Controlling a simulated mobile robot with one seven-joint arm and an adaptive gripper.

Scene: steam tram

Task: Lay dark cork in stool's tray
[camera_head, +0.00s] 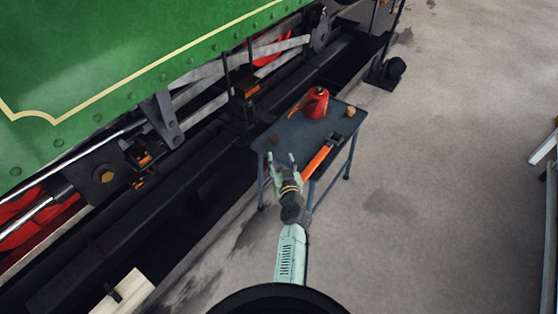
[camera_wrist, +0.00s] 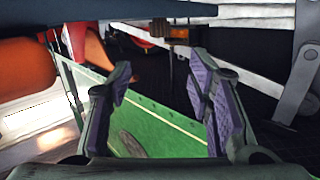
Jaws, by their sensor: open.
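The small blue-grey stool (camera_head: 286,130) stands beside the tram, and its flat top looks like the tray. A small dark brown lump (camera_head: 274,139), possibly the dark cork, is near the top's left edge. A lighter tan piece (camera_head: 350,111) is near its far right corner. My gripper (camera_head: 284,158) is open at the stool's near edge, just below the brown lump in the head view. In the wrist view my gripper's (camera_wrist: 165,95) jaws are spread with nothing between them; I cannot make out a cork there.
A red oil can (camera_head: 316,102) stands at the back of the stool's top. An orange-handled tool (camera_head: 318,158) lies along its right front side, close to my gripper. The green tram (camera_head: 110,70) and its dark running gear border the left. Open grey floor (camera_head: 440,200) lies right.

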